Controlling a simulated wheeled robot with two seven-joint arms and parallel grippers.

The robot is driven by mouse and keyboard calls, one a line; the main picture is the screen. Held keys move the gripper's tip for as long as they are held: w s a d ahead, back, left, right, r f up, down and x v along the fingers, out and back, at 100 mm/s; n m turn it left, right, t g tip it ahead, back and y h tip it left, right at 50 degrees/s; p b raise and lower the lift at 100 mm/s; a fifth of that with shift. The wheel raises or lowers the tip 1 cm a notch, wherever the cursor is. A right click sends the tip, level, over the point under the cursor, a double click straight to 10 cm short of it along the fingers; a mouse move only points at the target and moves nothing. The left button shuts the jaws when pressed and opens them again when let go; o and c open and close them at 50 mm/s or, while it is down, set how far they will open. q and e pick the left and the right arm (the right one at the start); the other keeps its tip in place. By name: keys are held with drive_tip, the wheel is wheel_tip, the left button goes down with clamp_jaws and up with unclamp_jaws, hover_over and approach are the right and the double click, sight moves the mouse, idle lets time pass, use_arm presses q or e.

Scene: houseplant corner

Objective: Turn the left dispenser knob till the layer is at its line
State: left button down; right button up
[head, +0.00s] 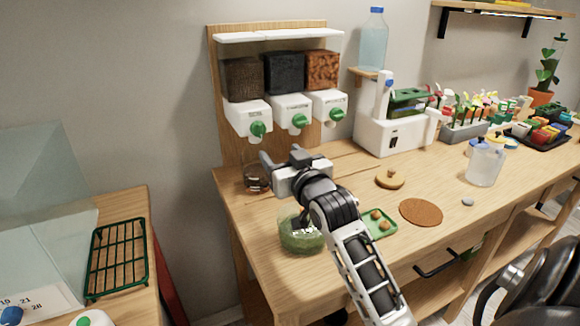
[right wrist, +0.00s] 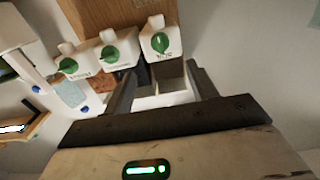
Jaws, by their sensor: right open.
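The dispenser has three white outlets with green knobs under brown, black and orange-brown hoppers. The left knob (head: 258,129) is on the outlet under the brown hopper (head: 245,79); it also shows in the right wrist view (right wrist: 161,43). My right gripper (head: 281,154) is open and empty, below and slightly right of the left knob, apart from it. In the right wrist view its fingers (right wrist: 160,84) point toward that outlet. A small glass vessel with brownish contents (head: 256,181) stands below the left outlet, partly hidden by the gripper. Its line and layer height cannot be made out. My left gripper is out of view.
The middle knob (head: 299,121) and right knob (head: 337,114) are close by. A green bowl (head: 302,240) and a green tray (head: 379,226) lie near my right arm. A white machine (head: 385,132) stands right of the dispenser. The front right tabletop is mostly clear.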

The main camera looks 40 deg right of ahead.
drive_tip(key=shift+v, duration=1.75)
